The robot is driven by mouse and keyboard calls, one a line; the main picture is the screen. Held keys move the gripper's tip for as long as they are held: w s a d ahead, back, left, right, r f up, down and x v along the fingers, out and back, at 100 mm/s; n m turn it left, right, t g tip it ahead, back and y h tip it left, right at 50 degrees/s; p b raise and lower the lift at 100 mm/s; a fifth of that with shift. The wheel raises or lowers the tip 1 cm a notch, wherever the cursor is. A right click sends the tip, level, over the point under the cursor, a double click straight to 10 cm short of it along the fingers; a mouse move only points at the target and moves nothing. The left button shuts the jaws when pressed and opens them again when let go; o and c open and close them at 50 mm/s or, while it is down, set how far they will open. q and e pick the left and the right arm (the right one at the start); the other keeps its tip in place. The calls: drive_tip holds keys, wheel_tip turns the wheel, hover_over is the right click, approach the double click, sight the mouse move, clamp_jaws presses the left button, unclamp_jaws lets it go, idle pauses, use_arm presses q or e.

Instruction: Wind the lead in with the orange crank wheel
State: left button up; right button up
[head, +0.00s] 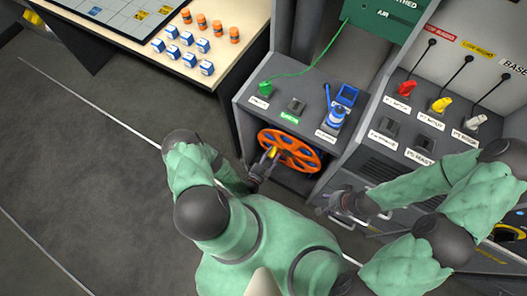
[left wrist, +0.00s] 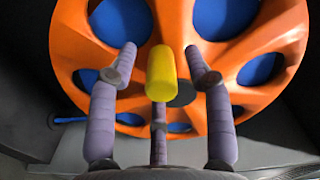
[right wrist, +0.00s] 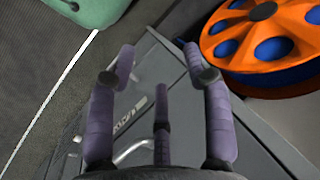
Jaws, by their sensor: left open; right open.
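The orange crank wheel (head: 291,151) stands upright in the cabinet's lower bay, with a blue drum behind its holes. Its yellow handle (left wrist: 161,73) sticks out toward the camera in the left wrist view. My left gripper (head: 268,158) is open at the wheel, its fingers on either side of the handle with gaps visible. A green lead (head: 315,62) runs from a green plug (head: 265,88) on the panel up to the green box. My right gripper (head: 335,208) is open and empty, below and right of the wheel, which also shows in the right wrist view (right wrist: 248,42).
A blue-and-white device (head: 336,115) stands on the panel above the wheel. Red (head: 407,89), yellow (head: 441,104) and white plugs are at the right. A table (head: 180,62) with orange and blue-white items stands at upper left. Floor at left is clear.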

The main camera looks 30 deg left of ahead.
use_arm(q)
drive_tip(key=s, duration=1.1)
drive_tip(key=shift+a, duration=0.2)
